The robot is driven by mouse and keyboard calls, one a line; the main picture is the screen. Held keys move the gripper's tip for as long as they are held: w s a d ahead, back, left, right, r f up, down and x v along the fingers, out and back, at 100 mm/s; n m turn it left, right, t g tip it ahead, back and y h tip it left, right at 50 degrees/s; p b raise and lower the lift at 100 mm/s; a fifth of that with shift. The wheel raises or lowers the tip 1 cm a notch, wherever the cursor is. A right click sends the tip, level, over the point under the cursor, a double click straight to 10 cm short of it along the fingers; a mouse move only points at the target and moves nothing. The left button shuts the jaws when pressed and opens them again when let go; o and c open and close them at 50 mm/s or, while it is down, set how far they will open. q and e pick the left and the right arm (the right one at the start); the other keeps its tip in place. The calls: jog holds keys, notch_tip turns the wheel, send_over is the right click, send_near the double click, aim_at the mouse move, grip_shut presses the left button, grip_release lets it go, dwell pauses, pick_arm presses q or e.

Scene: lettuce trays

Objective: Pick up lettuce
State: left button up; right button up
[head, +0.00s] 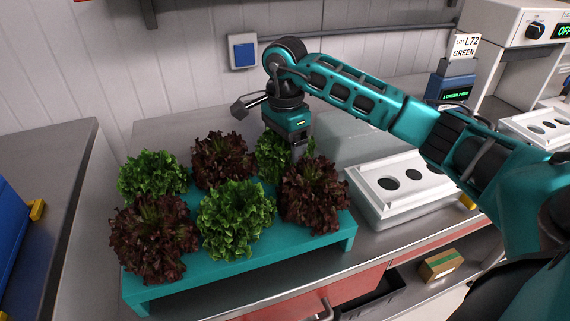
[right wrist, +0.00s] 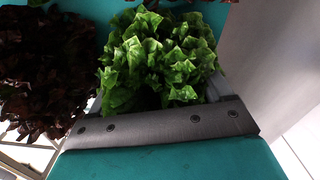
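Green lettuces and dark red lettuces sit on a teal raised stand (head: 240,268). Green heads are at back left (head: 152,176), front middle (head: 236,218) and back right (head: 270,155). Red heads are at front left (head: 152,238), back middle (head: 222,160) and front right (head: 314,193). My right gripper (head: 297,150) points down at the back right green lettuce, its fingertips partly hidden by leaves. In the right wrist view that green lettuce (right wrist: 160,62) lies between the widely spread fingers (right wrist: 158,98). My left gripper is not in view.
A white tray with round holes (head: 385,212) stands right of the stand; another (head: 535,128) is farther right. A sign reading LOT L72 GREEN (head: 466,46) stands at the back right. A wall (head: 90,60) closes the back. A red lettuce (right wrist: 45,75) is close beside the gripper.

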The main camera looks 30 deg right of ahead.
jog(key=c, duration=0.9)
jog(key=shift+o, duration=0.2)
jog(key=shift+r, duration=0.1)
